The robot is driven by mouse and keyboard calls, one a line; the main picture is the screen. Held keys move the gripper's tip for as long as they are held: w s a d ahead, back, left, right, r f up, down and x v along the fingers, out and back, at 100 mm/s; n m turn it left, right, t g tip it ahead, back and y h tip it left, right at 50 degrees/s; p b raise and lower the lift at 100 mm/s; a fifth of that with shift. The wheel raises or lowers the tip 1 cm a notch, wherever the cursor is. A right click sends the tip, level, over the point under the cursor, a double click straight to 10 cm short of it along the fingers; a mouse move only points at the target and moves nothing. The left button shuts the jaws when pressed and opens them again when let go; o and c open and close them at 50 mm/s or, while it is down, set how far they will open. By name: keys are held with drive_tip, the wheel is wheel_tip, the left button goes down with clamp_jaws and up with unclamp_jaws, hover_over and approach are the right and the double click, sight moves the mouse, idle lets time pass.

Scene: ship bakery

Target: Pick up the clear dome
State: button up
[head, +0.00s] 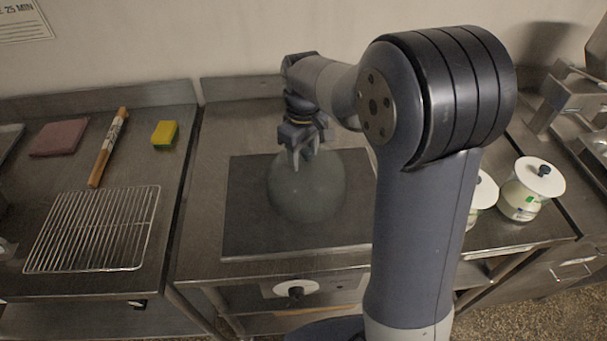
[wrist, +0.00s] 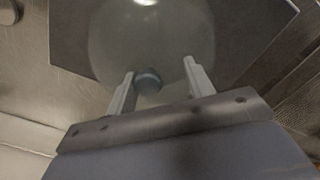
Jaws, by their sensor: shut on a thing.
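The clear dome (head: 307,195) is a greenish, see-through bowl shape, upright over the dark mat (head: 250,237) on the middle counter. My gripper (head: 303,157) points down at its top and is shut on the dome's knob. In the wrist view the dome (wrist: 150,35) shows as a pale round shape with a blue-grey knob (wrist: 148,82) between the fingers of my gripper (wrist: 158,70). The knob sits close to the left finger. I cannot tell whether the dome's rim touches the mat.
The left counter holds a wire rack (head: 95,229), a rolling pin (head: 108,148), a yellow sponge (head: 165,134) and a folded reddish cloth (head: 59,138). White-lidded jars (head: 526,190) stand on the right, partly behind my arm. The wall is close behind.

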drive_tip(key=shift+s+f, duration=0.1)
drive_tip(key=shift+f, duration=0.15)
clamp_jaws()
